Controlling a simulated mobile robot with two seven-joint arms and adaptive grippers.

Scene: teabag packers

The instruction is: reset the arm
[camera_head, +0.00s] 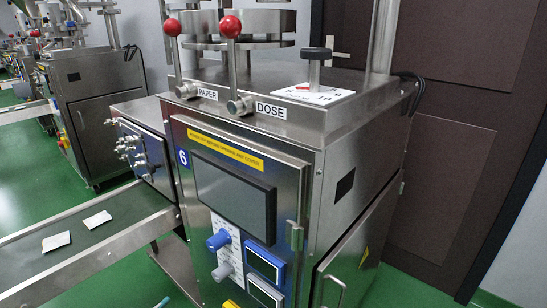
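Neither of my arms nor grippers shows in the head view. A steel teabag packing machine (345,130) marked 6 stands at the centre. Two levers with red ball knobs stand roughly upright on its front top edge. The left one (172,27) is by the PAPER label (207,94), and the right one (230,26) is by the DOSE label (271,110). A black-topped post (315,54) rises from a white marked plate (314,95) with a small red pointer.
The front panel has a dark screen (234,195), a blue knob (218,240) and a grey knob (223,271). A conveyor (125,212) at the left carries two white packets. Another machine (100,105) stands behind. A brown door (450,100) is at the right.

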